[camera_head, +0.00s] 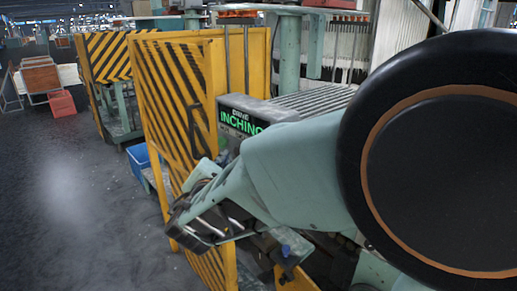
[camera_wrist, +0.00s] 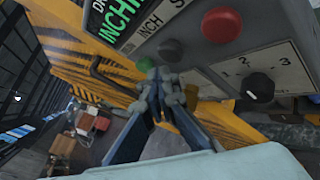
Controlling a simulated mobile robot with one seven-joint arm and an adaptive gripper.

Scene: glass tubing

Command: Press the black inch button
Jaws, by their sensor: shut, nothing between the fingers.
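A grey control box shows in the wrist view, its face (camera_wrist: 200,55) carrying a green lit display (camera_wrist: 108,22) and the label INCH. A very dark button (camera_wrist: 170,50) sits below that label and looks like the black inch button. A green button (camera_wrist: 146,63) lies to its left and a red button (camera_wrist: 222,25) to its right. My gripper (camera_wrist: 160,74) is shut and empty, its fingertips just below the dark and green buttons in the picture. I cannot tell whether they touch the panel. In the head view my arm hides the buttons below the INCHING display (camera_head: 240,122).
A black selector knob (camera_wrist: 258,87) with numbers stands on the panel's right. Yellow-and-black striped guard doors (camera_head: 170,95) stand left of the box. The dark floor (camera_head: 75,190) at the left is open.

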